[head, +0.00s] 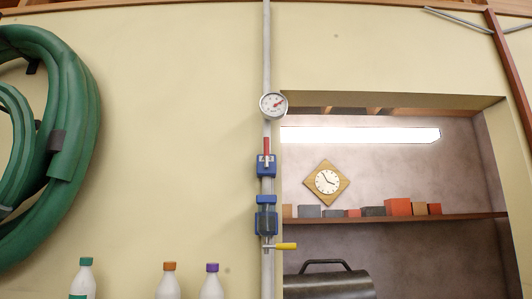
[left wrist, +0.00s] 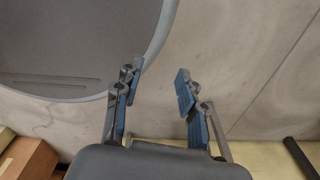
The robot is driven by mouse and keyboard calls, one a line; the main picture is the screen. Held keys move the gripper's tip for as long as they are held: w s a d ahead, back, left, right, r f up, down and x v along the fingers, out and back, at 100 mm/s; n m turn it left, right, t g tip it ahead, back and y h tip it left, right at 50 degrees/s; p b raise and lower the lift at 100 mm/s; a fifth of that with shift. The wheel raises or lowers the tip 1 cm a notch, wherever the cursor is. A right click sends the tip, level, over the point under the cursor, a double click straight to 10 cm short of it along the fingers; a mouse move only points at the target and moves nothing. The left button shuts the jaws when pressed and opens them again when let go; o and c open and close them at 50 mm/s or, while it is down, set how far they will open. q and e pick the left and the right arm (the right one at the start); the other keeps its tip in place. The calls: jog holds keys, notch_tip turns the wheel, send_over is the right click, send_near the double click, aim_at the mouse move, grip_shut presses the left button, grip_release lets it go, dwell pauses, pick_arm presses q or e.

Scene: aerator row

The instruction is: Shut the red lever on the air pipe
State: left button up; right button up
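The red lever (head: 266,147) is on the grey air pipe (head: 266,60) in the head view, just below a round gauge. It points straight up, in line with the pipe, from a blue valve body (head: 266,166). My left gripper (left wrist: 158,88) shows only in the left wrist view. Its two blue-padded fingers are apart with nothing between them, over a grey floor. The lever is not in the left wrist view. My right gripper is in neither view.
Below the valve are a blue filter unit (head: 266,220) and a yellow lever (head: 286,246). A green hose (head: 75,130) hangs at left. Bottles with teal, orange and purple caps (head: 212,268) stand below. An alcove with a shelf (head: 400,219) opens at right.

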pick_arm(q)
jog(key=shift+s+d, duration=0.3)
jog(key=shift+s, duration=0.15)
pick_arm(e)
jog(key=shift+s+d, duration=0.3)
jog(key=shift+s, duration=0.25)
